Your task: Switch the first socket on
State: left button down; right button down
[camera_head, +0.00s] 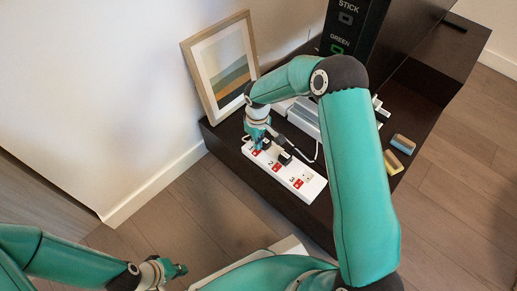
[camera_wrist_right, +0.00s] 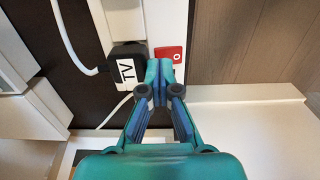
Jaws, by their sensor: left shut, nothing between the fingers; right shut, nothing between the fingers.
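A white power strip (camera_head: 306,190) with red switches lies on the dark low cabinet. The switch numbered 2 (camera_head: 277,167) and the switch numbered 3 (camera_head: 298,184) show clearly. The first switch (camera_head: 255,153), at the far-left end, is partly hidden by my right gripper (camera_head: 259,147). In the right wrist view my right gripper (camera_wrist_right: 160,70) is shut and empty, its fingertips right at the lower edge of a red switch (camera_wrist_right: 171,53) marked O. I cannot tell whether they touch. A black plug labelled TV (camera_wrist_right: 127,68) sits beside that switch. My left gripper (camera_head: 178,270) is shut and empty, low over the floor.
A framed picture (camera_head: 222,68) leans on the wall behind the strip. A black box (camera_head: 350,28) stands at the back. Blue (camera_head: 402,144) and yellow (camera_head: 392,162) blocks lie on the cabinet at right. White cables run beside the strip.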

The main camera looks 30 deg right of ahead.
jog(key=shift+f+b, duration=0.35)
jog(key=shift+f, duration=0.15)
dwell(0.3)
jog(key=shift+r+p, duration=2.5)
jog(key=shift+r, duration=1.05)
